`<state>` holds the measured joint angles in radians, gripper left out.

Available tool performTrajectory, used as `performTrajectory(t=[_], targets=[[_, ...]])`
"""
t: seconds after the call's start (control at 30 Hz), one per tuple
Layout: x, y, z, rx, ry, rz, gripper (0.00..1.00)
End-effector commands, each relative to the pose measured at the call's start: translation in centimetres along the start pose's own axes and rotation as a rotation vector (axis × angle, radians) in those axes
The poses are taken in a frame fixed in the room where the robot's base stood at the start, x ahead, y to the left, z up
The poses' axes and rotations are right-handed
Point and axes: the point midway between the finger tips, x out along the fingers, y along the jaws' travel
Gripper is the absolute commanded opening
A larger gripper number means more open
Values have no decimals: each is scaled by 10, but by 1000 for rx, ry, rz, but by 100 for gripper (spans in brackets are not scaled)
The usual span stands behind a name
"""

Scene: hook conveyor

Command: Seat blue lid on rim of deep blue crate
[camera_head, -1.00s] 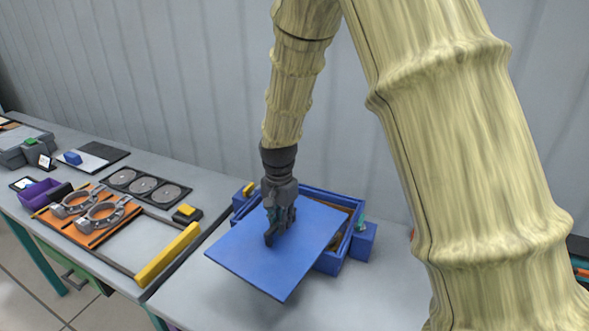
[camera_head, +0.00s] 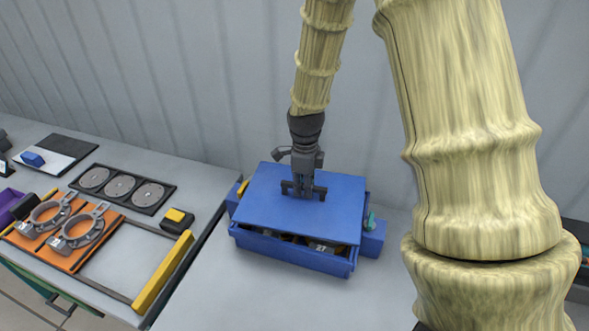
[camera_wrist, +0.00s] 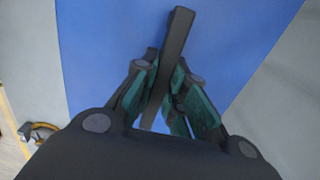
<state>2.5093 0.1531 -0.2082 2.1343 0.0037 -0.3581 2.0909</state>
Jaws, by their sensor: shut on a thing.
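The blue lid (camera_head: 268,198) is a flat panel with a dark bar handle (camera_head: 312,190) on top. It also shows in the wrist view (camera_wrist: 95,60), with its dark handle (camera_wrist: 172,55) between my fingers. My gripper (camera_head: 303,186) is shut on the handle. The deep blue crate (camera_head: 290,256) is below the lid, and its front wall and contents show past the lid's near edge. The lid covers the back and middle of the crate. Whether it touches the rim anywhere I cannot tell.
Blue blocks stand at the crate's sides, one at the right (camera_head: 373,238). Left are a yellow bar (camera_head: 164,272), an orange board with metal rings (camera_head: 62,232) and a dark tray of discs (camera_head: 122,187). The table in front of the crate is clear.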

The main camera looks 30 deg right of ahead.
Motion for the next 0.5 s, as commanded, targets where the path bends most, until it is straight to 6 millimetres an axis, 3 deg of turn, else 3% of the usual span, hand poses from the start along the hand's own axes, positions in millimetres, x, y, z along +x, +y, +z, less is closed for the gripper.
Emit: performTrajectory(t=[0.27, 0.5], targets=[[2, 0, -6, 87, 0, 1, 0], [15, 1, -4, 82, 0, 1, 0]])
